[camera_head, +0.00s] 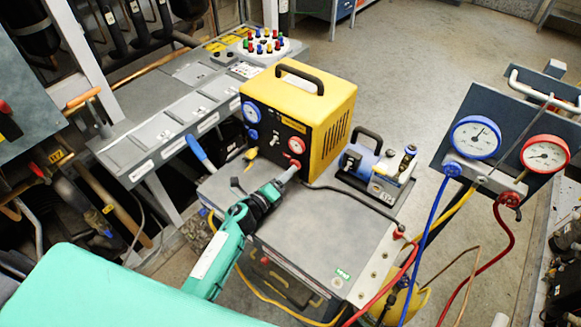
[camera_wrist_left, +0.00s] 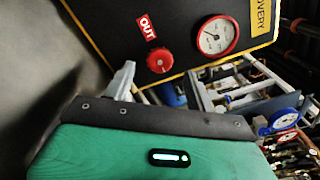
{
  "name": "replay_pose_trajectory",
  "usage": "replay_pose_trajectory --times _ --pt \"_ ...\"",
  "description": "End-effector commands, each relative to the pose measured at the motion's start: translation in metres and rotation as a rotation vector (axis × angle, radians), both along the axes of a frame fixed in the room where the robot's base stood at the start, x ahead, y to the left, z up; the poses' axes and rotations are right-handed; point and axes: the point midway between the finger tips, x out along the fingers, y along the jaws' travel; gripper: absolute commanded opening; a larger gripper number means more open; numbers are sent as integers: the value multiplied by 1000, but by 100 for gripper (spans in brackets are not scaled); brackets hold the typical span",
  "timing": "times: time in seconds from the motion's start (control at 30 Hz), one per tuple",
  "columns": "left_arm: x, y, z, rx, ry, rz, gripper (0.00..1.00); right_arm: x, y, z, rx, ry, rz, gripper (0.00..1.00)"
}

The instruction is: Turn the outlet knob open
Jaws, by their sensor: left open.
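The outlet knob is a round red knob (camera_head: 297,145) low on the right of the black front panel of the yellow recovery machine (camera_head: 330,105). In the left wrist view the red knob (camera_wrist_left: 160,61) sits beside a red OUT label (camera_wrist_left: 146,27). My left gripper (camera_head: 290,171) is open, just below and in front of the knob, with a visible gap to it. In the left wrist view only a grey fingertip (camera_wrist_left: 122,80) shows, left of and below the knob. The other finger is hidden. My right gripper is not in view.
A red-rimmed gauge (camera_head: 293,124) is above the knob. A blue gauge (camera_head: 250,112) and blue knob (camera_head: 252,134) are to its left. A blue pump (camera_head: 365,163) stands right of the machine on the grey cart top (camera_head: 320,235). Hoses hang from the gauge manifold (camera_head: 485,175).

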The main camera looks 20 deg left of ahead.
Motion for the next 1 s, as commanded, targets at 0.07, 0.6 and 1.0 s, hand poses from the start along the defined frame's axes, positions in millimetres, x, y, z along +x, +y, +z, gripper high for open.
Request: replay_pose_trajectory --times 0.07,0.6,1.0 --pt "11 -5 2 -3 0 0 56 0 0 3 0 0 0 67" --pt "30 -11 0 -1 0 0 56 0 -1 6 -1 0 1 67" --pt "30 -11 0 -4 1 0 11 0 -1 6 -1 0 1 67"
